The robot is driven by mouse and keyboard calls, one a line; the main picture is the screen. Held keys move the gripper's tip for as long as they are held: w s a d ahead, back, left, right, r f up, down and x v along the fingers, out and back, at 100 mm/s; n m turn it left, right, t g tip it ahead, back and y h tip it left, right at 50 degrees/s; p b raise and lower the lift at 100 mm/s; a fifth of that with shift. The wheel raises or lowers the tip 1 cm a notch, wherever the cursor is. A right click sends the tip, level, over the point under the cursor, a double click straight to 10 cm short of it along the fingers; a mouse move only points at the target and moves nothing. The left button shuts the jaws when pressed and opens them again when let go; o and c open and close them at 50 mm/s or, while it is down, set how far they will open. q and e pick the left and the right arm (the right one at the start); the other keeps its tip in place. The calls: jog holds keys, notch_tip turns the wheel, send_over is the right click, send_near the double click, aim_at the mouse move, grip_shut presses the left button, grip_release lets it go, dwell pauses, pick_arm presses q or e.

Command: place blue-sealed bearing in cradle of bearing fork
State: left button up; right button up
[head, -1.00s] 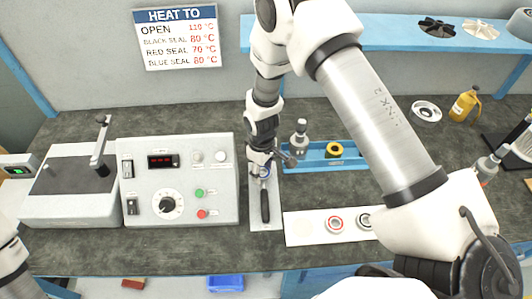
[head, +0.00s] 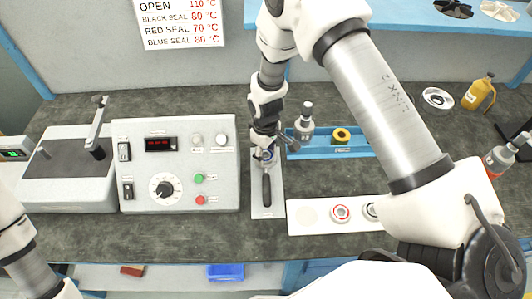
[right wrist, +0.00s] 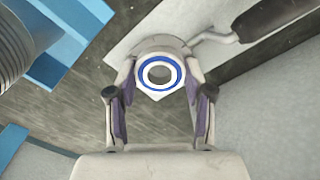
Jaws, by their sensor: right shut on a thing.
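The blue-sealed bearing (right wrist: 160,73), a ring with a blue band, shows between the fingers of my right gripper (right wrist: 161,100) in the right wrist view. My right gripper (head: 264,155) is shut on it. The bearing fork has a dark handle (head: 267,188) and lies on a pale plate (head: 268,210). In the right wrist view its handle (right wrist: 275,18) and bent rod lead to the grey cradle (right wrist: 160,43) around the bearing's far side. The bearing lines up with the cradle; I cannot tell whether it rests in it. My left gripper is out of view.
A heater control box (head: 175,170) stands left of the plate.

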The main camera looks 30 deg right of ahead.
jog(key=shift+s+f, duration=0.45)
jog(key=shift+f, duration=0.15)
jog(key=o, duration=1.2)
jog(key=shift+w+f, duration=0.1)
jog(key=shift+f, duration=0.05)
jog(key=shift+o, duration=0.2)
jog(key=shift+w+f, duration=0.15)
jog(key=shift+w, duration=0.25)
jog(key=shift+s+r, duration=0.15)
jog(key=shift+r, duration=0.1)
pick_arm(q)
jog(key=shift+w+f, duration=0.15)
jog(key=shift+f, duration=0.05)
